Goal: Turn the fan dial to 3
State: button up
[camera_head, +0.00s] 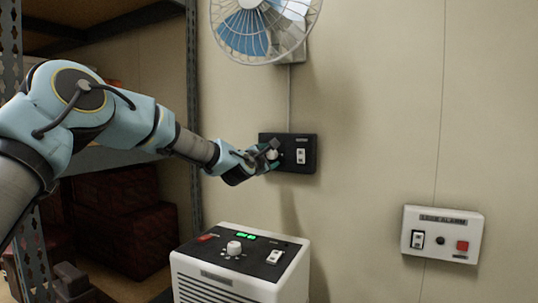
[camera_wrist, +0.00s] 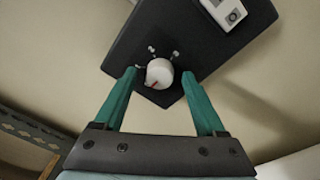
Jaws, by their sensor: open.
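The fan's black control plate (camera_head: 309,165) is on the wall below the fan (camera_head: 262,25), with a wire running up between them. In the wrist view the white fan dial (camera_wrist: 159,74) sits on the plate (camera_wrist: 135,40), with a red pointer mark toward its lower left and small markings around its upper side. The marking numbers are too small to read. My gripper (camera_wrist: 162,78) is open, its two green fingers on either side of the dial with gaps showing. In the head view my gripper (camera_head: 270,154) is at the plate's left part and partly covers the dial.
A white switch (camera_head: 300,156) is on the plate, right of the dial. A white appliance (camera_head: 240,262) with its own knob (camera_head: 234,247) and green display stands below. A white alarm panel (camera_head: 441,234) is on the wall at right. Metal shelving (camera_head: 193,100) stands at left.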

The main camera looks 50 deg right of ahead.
grip_shut()
dwell(0.6)
